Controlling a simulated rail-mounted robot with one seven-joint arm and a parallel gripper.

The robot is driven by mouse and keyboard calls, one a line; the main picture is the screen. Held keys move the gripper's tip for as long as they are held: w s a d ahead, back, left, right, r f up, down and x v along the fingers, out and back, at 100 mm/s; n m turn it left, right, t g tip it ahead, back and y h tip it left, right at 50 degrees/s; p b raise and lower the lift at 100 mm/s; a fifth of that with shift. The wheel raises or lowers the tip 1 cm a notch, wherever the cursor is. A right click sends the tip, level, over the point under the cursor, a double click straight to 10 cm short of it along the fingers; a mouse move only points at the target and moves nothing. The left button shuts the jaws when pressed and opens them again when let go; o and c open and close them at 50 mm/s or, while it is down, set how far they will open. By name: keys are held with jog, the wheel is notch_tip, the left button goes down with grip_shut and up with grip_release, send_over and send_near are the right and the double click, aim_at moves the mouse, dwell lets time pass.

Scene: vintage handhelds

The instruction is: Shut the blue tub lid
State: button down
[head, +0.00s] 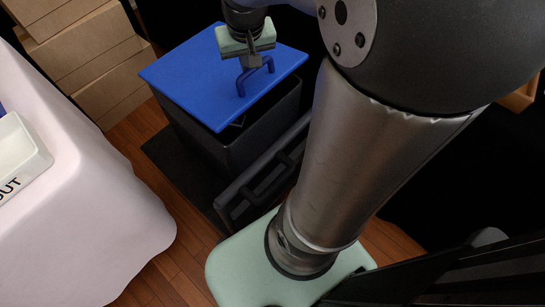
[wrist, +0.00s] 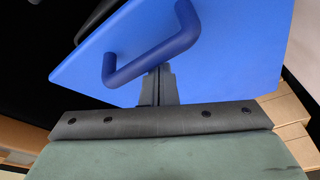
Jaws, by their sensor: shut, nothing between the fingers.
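The blue lid (head: 195,75) lies over the black tub (head: 250,135). A dark gap shows between the lid's near right edge and the tub's rim, so the lid is not flush there. Its blue handle (head: 257,76) stands on the top face. My gripper (head: 250,62) is over the lid beside the handle, fingers shut and empty. In the wrist view the shut fingers (wrist: 158,85) are close to the handle (wrist: 150,52), with the lid (wrist: 235,50) behind. I cannot tell whether they touch the handle or lid.
A black panel with a handle (head: 262,185) stands in front of the tub. A white-clothed table (head: 100,220) with a white tray (head: 20,155) marked "OUT" is at left. Cardboard boxes (head: 85,55) are stacked at the back left. Wooden floor (head: 175,260) shows between.

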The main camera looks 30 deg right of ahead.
aim_at(253, 82)
jog(key=shift+s+d+f+b, duration=0.1)
jog(key=shift+s+f+b, duration=0.1)
jog(key=shift+f+b, duration=0.35)
jog(key=shift+s+d+f+b, duration=0.1)
jog(key=shift+s+f+b, duration=0.25)
jog(key=shift+f, duration=0.4)
jog(key=shift+s+f+b, duration=0.1)
jog(key=shift+f+b, duration=0.4)
jog(key=shift+f, duration=0.15)
jog(key=shift+s+f+b, duration=0.2)
jog(key=shift+f+b, duration=0.4)
jog(key=shift+f, duration=0.5)
jog(key=p+v, duration=0.3)
jog(key=shift+w+d+r, duration=0.1)
jog(key=shift+w+r, duration=0.3)
